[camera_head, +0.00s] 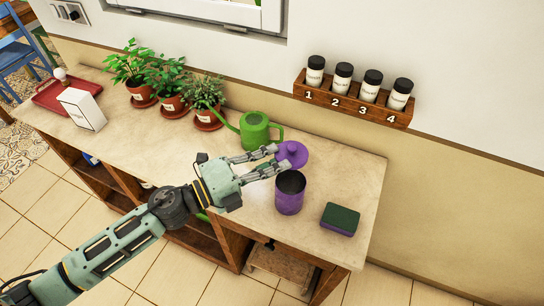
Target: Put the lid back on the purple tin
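The purple tin (289,195) stands upright on the counter, its top uncovered and its dark inside showing. Its purple round lid (297,157), with a knob on top, is just behind the tin. I cannot tell whether the lid rests on the counter. My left gripper (281,157) reaches in from the left, with its fingers spread apart at the lid's left edge. The fingertips are close to the knob, but I see no grip on it; whether they touch the lid is unclear. My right gripper is not in view.
A green watering can (256,131) stands close behind my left gripper. A green and purple sponge (340,219) lies right of the tin. Several potted plants (170,88), a white box (82,109) and a red tray (52,98) are further left. A wall rack (350,103) holds numbered jars.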

